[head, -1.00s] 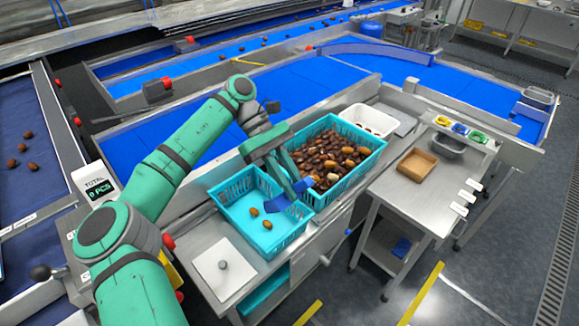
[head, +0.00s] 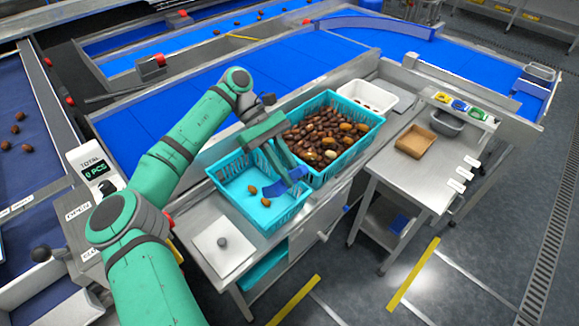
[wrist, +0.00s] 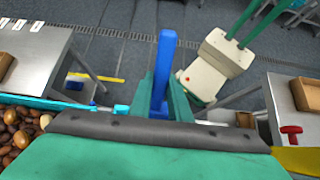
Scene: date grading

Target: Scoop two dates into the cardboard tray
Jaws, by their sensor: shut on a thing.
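My gripper (head: 285,172) is shut on a blue scoop (head: 297,174), over the right side of the small cyan crate (head: 228,205). In the wrist view the blue scoop's upright handle (wrist: 165,62) stands between the green fingers of my gripper (wrist: 163,100). The scoop's bowl is small and partly hidden, so I cannot tell whether it holds anything. Two brown dates, one (head: 252,190) and another (head: 265,202), lie apart on that crate's floor, left of the scoop. A larger cyan crate (head: 352,158) holds many dates (head: 318,140). The cardboard tray (head: 414,141) sits on the steel side table and looks empty.
A white bin (head: 367,97) stands behind the large crate. A grey tub (head: 446,123) and coloured tags (head: 462,104) are at the side table's back. White clips (head: 455,186) line its right edge. A white lidded plate (head: 222,243) lies left. A counter (head: 94,174) reads 0 PCS.

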